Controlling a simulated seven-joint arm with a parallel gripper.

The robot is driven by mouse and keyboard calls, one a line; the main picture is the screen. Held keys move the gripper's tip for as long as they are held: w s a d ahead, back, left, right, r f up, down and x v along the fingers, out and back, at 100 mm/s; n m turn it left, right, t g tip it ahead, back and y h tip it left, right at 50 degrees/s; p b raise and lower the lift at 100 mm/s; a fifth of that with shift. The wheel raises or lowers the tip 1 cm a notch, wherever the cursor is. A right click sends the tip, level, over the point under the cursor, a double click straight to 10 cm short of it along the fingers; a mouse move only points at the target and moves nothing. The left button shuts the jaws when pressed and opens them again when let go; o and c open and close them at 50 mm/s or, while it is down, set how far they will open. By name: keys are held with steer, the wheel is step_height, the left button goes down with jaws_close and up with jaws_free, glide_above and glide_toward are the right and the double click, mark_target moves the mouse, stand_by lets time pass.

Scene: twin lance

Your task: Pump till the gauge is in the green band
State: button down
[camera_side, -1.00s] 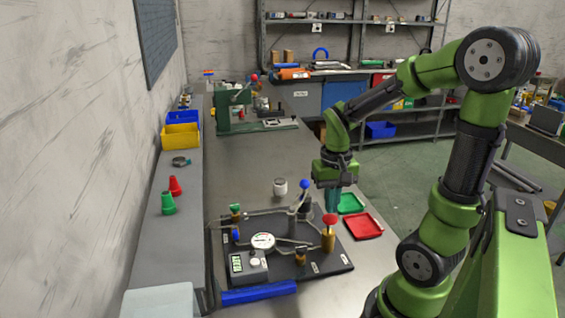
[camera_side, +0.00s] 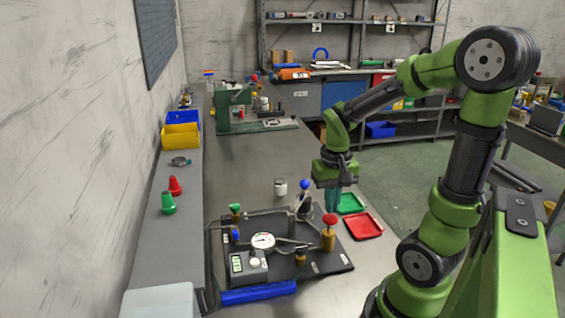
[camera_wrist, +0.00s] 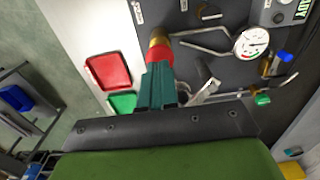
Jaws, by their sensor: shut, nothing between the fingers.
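The round white gauge (camera_side: 263,241) sits on a dark pump board (camera_side: 335,258); it also shows in the wrist view (camera_wrist: 252,42). Its dial has coloured marks, but I cannot read the needle surely. A brass cylinder with a red knob (camera_side: 329,219) stands at the board's right; its red part (camera_wrist: 159,54) shows just beyond my fingertips in the wrist view. A blue-balled post (camera_side: 304,184) with a pale lever stands behind it. My gripper (camera_side: 332,208) is shut and empty, pointing down above and behind the red knob. I cannot tell whether it touches anything.
A green tray (camera_side: 350,203) and red tray (camera_side: 363,226) lie right of the board. A white jar (camera_side: 280,187) stands behind it, and a blue bar (camera_side: 258,293) lies in front. A green-knobbed valve (camera_side: 235,208) is at the board's left.

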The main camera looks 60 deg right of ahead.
mark_target(330, 217)
steer(key=shift+f, duration=0.15)
steer(key=shift+f, duration=1.9)
steer(key=shift+r, duration=2.35)
step_height(330, 217, up, 6)
steer(key=shift+f, duration=3.3)
steer(key=shift+f, duration=0.1)
steer(key=shift+f, duration=1.9)
steer(key=shift+r, duration=2.3)
